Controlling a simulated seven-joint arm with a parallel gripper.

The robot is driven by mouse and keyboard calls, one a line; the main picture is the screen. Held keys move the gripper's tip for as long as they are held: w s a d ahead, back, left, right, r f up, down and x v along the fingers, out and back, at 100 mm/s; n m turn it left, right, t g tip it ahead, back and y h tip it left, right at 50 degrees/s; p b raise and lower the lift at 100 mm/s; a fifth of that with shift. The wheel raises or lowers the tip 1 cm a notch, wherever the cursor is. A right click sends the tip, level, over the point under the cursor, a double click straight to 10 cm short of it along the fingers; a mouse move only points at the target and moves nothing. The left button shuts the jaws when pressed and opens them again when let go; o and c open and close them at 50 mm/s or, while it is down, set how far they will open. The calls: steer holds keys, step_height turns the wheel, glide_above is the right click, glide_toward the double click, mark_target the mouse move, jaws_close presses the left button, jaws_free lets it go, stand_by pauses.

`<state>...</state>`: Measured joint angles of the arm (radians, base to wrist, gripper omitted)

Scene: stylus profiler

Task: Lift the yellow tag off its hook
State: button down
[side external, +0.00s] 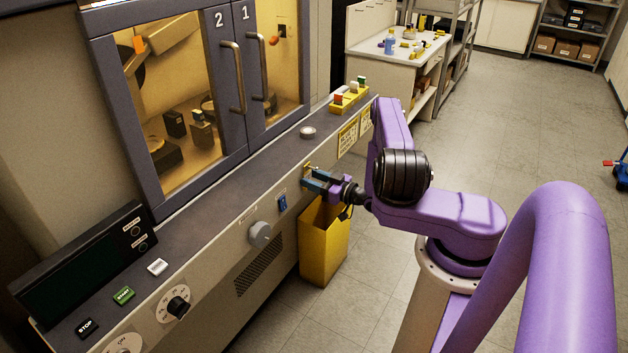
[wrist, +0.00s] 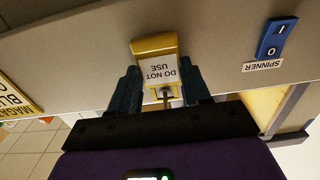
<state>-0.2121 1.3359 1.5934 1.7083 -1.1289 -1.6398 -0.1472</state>
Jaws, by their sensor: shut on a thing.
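The yellow tag (wrist: 154,46) carries a white label reading "DO NOT USE", upside down in the wrist view. It is at the front panel of the grey machine, and a bit of it shows as yellow in the side view (side external: 309,168). My gripper (wrist: 158,80) has its dark teal fingers on either side of the tag, shut on it. In the side view my gripper (side external: 312,181) reaches the panel from the right. A small metal piece shows at the label's lower edge in the wrist view; I cannot tell whether it is the hook.
A blue rocker switch (side external: 282,203), labelled "SPINNER" in the wrist view, and a grey knob (side external: 260,234) are on the panel left of my gripper. A yellow bin (side external: 325,250) stands below it. Yellow signs (side external: 348,138) are further along the panel. Open floor lies to the right.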

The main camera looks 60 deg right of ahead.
steer(key=shift+s+r, duration=0.55)
steer(key=shift+s, duration=0.2)
steer(key=shift+s, duration=0.1)
stand_by(0.3)
steer(key=s, duration=0.7)
steer(key=shift+s, duration=0.4)
stand_by(0.6)
